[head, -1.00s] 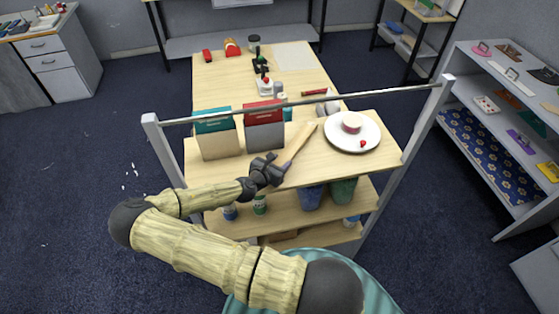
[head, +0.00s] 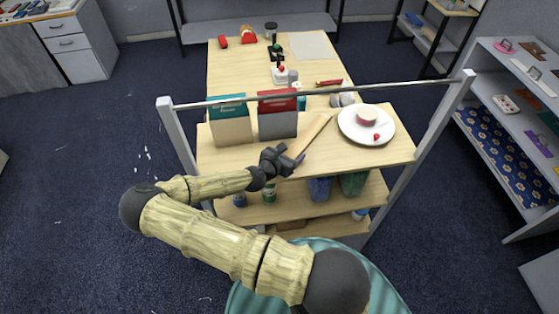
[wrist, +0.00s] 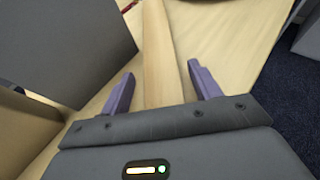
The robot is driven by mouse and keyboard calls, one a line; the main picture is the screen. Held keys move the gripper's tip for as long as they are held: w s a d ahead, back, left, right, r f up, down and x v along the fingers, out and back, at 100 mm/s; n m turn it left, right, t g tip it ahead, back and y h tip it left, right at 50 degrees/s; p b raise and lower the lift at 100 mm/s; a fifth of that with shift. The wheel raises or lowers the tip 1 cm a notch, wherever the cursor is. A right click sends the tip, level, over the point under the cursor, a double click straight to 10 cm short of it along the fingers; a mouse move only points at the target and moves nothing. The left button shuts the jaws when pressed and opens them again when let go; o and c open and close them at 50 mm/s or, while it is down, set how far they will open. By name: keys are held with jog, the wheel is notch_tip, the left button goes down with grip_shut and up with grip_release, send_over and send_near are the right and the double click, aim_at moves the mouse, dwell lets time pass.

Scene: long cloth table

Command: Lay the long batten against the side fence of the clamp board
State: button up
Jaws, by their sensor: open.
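The long batten (head: 317,133) is a pale wooden strip lying on the near shelf top, between the boxes and the white plate. My gripper (head: 296,160) is at its near end. In the wrist view my gripper (wrist: 161,76) is open, its two purple fingers on either side of the batten (wrist: 156,40), with a gap on each side. The batten's near end is hidden behind the gripper body.
A teal-topped box (head: 231,122) and a red-topped box (head: 278,115) stand left of the batten. A white plate (head: 350,128) with a small bowl is on the right. A metal rail (head: 400,91) crosses above the shelf top. A pale sheet (head: 308,45) lies farther back.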

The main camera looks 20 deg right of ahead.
jog(key=b+v, duration=0.4)
jog(key=v, duration=0.6)
jog(key=shift+a+f+b, duration=0.1)
jog(key=shift+b, duration=0.2)
jog(key=shift+s+a+r, duration=0.3)
jog(key=shift+s+a, duration=0.05)
jog(key=shift+a, duration=0.1)
jog(key=s+a+f+m+g+y+b, duration=0.25)
jog(key=s+f+m+g+y, duration=0.4)
jog(key=s+m, duration=0.4)
jog(key=a+r+m+t+y+b, duration=0.1)
jog(key=a+r+m+y, duration=0.1)
jog(key=r+m, duration=0.4)
jog(key=s+a+r+m+t+y+b, duration=0.1)
jog(key=a+r+m+y+b, duration=0.1)
jog(key=r+m, duration=0.5)
jog(key=shift+s+a+r+y, duration=0.2)
jog(key=shift+s+y, duration=0.1)
jog(key=shift+y, duration=0.35)
jog(key=shift+t, duration=0.25)
jog(key=shift+c, duration=0.2)
